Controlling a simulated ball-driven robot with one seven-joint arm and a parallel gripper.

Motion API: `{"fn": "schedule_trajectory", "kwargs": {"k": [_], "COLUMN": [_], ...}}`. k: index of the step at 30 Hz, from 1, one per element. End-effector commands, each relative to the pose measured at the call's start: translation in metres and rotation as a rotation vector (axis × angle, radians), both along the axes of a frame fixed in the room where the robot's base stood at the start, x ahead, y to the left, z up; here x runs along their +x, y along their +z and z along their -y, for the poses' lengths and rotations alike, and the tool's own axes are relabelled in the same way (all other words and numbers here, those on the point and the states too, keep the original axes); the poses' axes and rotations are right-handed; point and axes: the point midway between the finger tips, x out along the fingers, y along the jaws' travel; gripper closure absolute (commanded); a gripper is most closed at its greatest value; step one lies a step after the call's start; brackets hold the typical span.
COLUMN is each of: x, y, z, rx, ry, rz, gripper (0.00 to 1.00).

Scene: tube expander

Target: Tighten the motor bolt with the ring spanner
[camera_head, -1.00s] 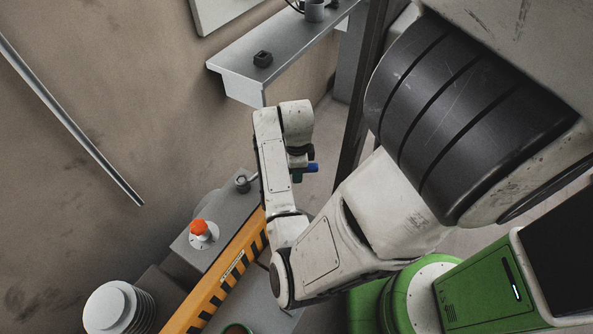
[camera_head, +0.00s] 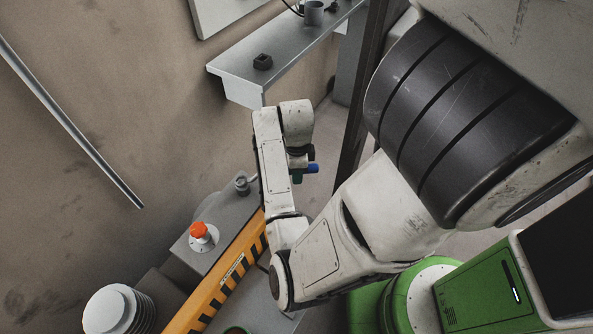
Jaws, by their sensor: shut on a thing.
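My gripper (camera_head: 299,166) shows only in part, as dark, blue and green pieces beyond my pale wrist link. Its fingertips are hidden behind that link. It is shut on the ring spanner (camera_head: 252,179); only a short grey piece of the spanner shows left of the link. That piece reaches to the small upright motor bolt (camera_head: 242,186) on the grey machine top. The ring appears to be at the bolt, but I cannot tell whether it sits fully around it.
An orange-red knob (camera_head: 200,230) stands on the grey machine housing (camera_head: 215,252). A yellow-and-black striped bar (camera_head: 215,296) runs alongside it. A ribbed pale cylinder (camera_head: 118,310) is at the lower left.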

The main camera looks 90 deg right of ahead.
Motion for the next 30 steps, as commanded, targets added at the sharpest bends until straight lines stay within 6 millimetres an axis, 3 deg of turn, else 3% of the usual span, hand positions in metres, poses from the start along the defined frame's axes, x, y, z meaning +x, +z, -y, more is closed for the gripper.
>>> {"fn": "schedule_trajectory", "kwargs": {"k": [30], "x": [0.0], "y": [0.058], "z": [0.0], "rx": [-0.001], "ry": [-0.001], "rz": [0.001], "gripper": [1.0]}}
